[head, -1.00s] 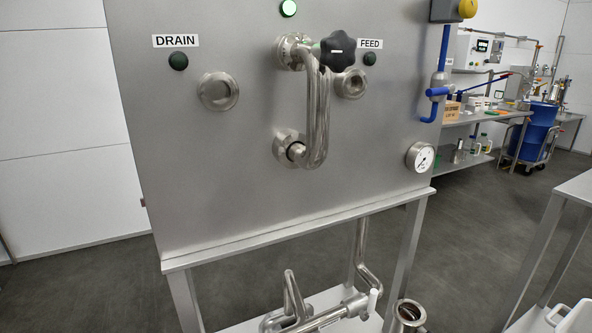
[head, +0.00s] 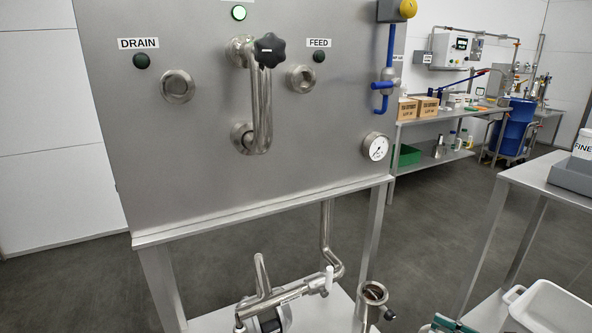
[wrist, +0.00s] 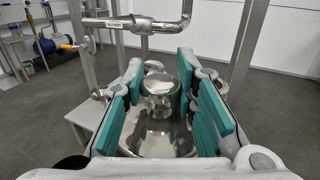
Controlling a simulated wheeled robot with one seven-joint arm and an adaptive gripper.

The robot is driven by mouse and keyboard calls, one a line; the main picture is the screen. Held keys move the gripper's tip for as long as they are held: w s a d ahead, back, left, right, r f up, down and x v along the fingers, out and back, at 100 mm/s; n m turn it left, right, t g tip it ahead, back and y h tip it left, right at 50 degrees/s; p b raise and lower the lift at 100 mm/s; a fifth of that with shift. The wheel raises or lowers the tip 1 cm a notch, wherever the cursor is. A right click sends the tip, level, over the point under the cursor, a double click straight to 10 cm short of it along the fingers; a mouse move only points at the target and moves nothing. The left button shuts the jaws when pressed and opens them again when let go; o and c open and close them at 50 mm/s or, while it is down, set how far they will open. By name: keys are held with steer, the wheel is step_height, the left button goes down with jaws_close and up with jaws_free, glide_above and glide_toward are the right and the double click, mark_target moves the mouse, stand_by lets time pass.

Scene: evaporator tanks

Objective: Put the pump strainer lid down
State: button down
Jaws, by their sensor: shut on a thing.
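The pump strainer lid (wrist: 158,138) is a shiny round steel piece with a raised knob, seen from above in the wrist view. My gripper (wrist: 160,84) is shut on its knob, with the teal fingers on either side, and holds the lid up. The head view shows only a bit of my gripper (head: 450,324) at the bottom edge; the lid is out of sight there. The strainer pot (head: 373,293) stands open beside the low pump piping, with its round mouth facing up.
A steel side table (head: 530,178) stands at right with a grey tray (head: 577,178) on it. A white tub (head: 547,306) sits at the lower right. The steel panel stand (head: 250,220) is on the left. Open floor (head: 435,220) lies between.

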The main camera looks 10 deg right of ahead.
steer(key=w+a+r+n+g+y, duration=0.1)
steer(key=w+a+r, duration=0.1)
steer(key=a+r, duration=0.7)
steer(key=w+a+r+n+g+y, duration=0.1)
steer(key=w+a+r+g, duration=0.15)
steer(key=a+r, duration=0.6)
step_height(320, 180, up, 14)
steer(key=a+p, duration=0.2)
steer(key=p, duration=2.1)
steer(key=shift+a+f+t, duration=0.2)
steer(key=shift+t, duration=0.25)
steer(key=shift+w, duration=0.15)
